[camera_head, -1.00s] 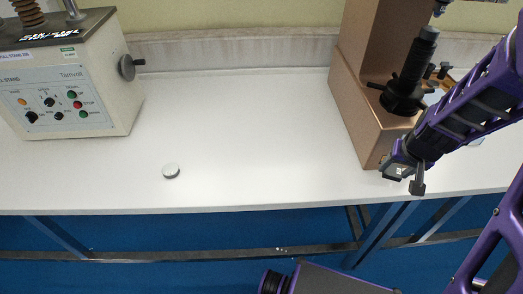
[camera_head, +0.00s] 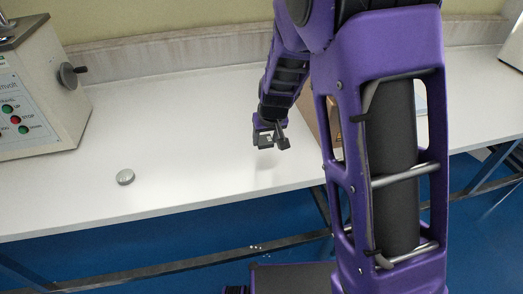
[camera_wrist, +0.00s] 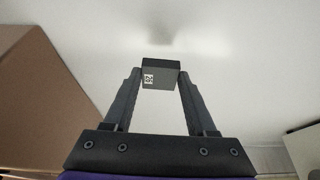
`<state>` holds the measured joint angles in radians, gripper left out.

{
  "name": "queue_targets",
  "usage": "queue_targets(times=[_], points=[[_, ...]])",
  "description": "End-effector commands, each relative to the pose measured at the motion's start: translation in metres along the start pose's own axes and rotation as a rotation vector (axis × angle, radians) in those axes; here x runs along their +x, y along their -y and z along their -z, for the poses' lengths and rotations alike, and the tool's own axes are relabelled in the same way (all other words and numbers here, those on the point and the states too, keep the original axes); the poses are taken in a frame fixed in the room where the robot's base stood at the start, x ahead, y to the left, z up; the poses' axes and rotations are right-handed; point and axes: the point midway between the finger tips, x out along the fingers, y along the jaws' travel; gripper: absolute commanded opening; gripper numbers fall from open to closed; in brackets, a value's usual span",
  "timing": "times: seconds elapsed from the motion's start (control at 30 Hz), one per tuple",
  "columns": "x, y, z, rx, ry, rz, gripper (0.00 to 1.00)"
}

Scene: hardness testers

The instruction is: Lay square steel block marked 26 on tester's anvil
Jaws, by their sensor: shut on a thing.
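The block has a small white label with dark marks, too small to read surely. The block is clear of the table.
A small round grey disc (camera_head: 125,177) lies on the white table (camera_head: 190,130). A cream machine (camera_head: 35,95) with buttons and a side knob stands at the left. The table between disc and gripper is clear. A pale object (camera_wrist: 306,148) is at the wrist view's lower right.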

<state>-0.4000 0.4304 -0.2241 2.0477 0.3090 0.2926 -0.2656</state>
Motion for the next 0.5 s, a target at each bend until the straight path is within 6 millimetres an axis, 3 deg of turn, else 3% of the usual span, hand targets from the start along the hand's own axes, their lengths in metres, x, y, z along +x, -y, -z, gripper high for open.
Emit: queue_targets(times=[0.33,0.5], points=[[0.036,-0.001,-0.015,0.003,0.001,-0.001,0.00],[0.039,0.000,-0.016,0.001,-0.003,-0.001,0.00]])
